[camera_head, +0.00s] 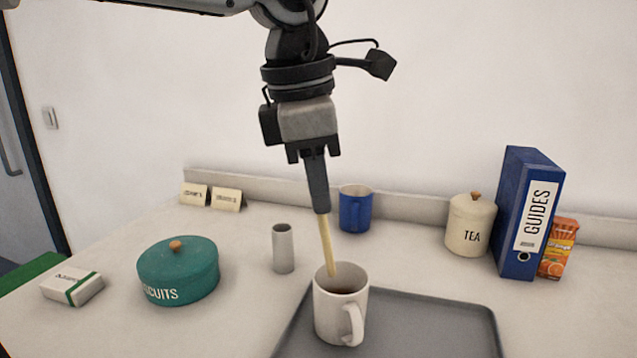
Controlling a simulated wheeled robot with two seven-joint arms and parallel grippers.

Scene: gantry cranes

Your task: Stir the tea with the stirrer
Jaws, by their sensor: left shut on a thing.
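My left gripper (318,195) points down above the tray and is shut on the upper end of a pale wooden stirrer (326,243). The stirrer hangs almost upright, and its lower end reaches into the mouth of a white mug (328,309). Dark tea (343,285) shows inside the mug; the stirrer's tip is hidden by the mug's wall, so I cannot tell how deep it is. The mug stands upright on a grey tray (430,325), its handle toward the front right. My right gripper is not in view.
A grey cylinder (283,249) and a blue mug (355,211) stand behind the white mug. A green biscuit tin (178,270) and a small box (72,286) are at left. A tea canister (470,226), blue binder (526,215) and orange carton (557,249) stand at right.

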